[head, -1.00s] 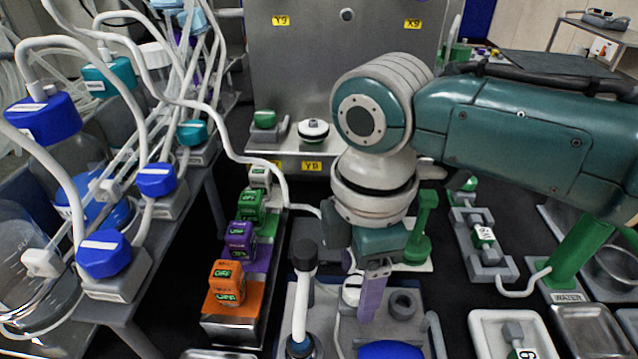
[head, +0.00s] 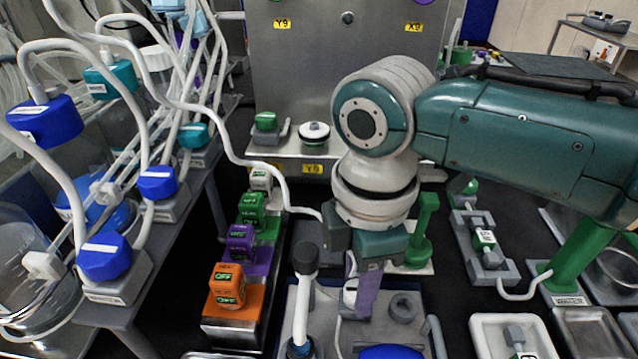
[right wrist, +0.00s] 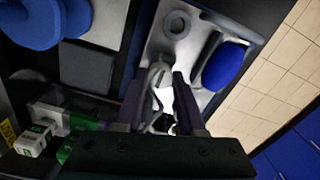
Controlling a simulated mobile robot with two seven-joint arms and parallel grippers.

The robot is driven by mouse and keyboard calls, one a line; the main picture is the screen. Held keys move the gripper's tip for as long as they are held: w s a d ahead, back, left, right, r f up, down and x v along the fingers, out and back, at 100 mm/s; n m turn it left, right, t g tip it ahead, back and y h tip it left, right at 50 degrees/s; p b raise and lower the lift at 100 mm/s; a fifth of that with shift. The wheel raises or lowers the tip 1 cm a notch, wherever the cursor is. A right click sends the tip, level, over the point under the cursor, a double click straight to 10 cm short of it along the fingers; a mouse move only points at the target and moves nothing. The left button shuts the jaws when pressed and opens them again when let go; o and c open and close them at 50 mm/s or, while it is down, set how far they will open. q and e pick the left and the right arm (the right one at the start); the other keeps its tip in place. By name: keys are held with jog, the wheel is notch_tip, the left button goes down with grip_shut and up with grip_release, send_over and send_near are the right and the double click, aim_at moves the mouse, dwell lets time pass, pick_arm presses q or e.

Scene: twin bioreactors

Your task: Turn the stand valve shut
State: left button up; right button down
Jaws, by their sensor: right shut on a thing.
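The stand valve (head: 350,296) appears to be the small white part between my right fingers. It sits on the grey-blue stand (head: 425,310) at the bottom centre of the head view and is mostly hidden by the fingers. In the right wrist view a white part (right wrist: 160,98) shows between the two dark purple fingers. My right gripper (head: 360,300) points down over the stand and is shut on this part. The valve's exact angle cannot be read. My left gripper is not in view.
A black-topped white tube (head: 304,270) stands close left of the gripper. A grey ring (head: 403,306) and a blue cap (head: 392,352) are on the stand's right side. A row of coloured switch blocks (head: 240,245) lies left. A green post (head: 424,225) stands behind right.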

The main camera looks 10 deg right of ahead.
jog(key=shift+r, duration=0.1)
jog(key=m+p, duration=0.2)
jog(key=m, duration=0.1)
jog(key=shift+r+p, duration=0.1)
jog(key=shift+p, duration=0.25)
jog(key=m+p, duration=0.2)
jog(key=m, duration=0.3)
jog(key=m+p, duration=0.2)
jog(key=m, duration=0.3)
jog(key=shift+a, duration=0.1)
jog(key=shift+m+p, duration=0.35)
jog(key=shift+m, duration=2.05)
jog(key=c, duration=0.5)
grip_release()
